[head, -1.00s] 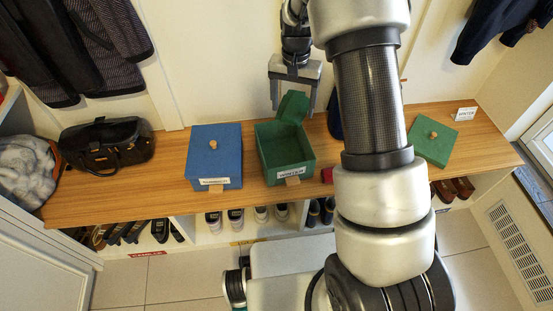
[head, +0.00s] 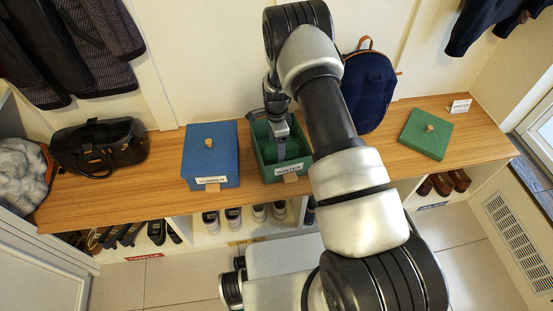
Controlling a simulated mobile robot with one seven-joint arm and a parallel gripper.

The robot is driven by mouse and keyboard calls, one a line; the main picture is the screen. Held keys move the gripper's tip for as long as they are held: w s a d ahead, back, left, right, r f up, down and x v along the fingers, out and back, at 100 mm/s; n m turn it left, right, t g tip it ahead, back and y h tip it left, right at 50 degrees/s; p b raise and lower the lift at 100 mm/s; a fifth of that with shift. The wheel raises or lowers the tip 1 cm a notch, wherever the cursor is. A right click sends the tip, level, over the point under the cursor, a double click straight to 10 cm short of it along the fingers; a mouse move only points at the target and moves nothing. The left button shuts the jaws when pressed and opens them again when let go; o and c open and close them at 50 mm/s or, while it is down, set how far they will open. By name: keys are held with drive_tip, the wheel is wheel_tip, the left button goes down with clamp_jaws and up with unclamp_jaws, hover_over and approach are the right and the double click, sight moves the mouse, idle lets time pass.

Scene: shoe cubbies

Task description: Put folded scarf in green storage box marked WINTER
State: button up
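The green storage box (head: 291,178), labelled WINTER, stands open on the wooden bench. My gripper (head: 281,153) points down into it, its fingers low between the box walls. A green folded piece, which looks like the scarf (head: 268,134), shows inside around the fingers. It is close in colour to the box, so its edges are hard to make out. Whether the fingers grip it is not clear. The green lid (head: 425,138) with a round wooden knob lies on the bench at the right.
A closed blue box (head: 211,160) stands just left of the green box. A black bag (head: 100,146) and grey fluffy item (head: 22,168) are farther left. A navy backpack (head: 369,90) stands behind my arm. A small sign (head: 460,106) stands at the right. Shoes fill cubbies below.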

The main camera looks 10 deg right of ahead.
drive_tip(key=shift+f+b, duration=0.7)
drive_tip(key=shift+f, duration=2.85)
drive_tip(key=shift+f, duration=0.15)
drive_tip(key=o, duration=0.6)
drive_tip(key=shift+f, duration=0.1)
drive_tip(key=shift+o, duration=0.9)
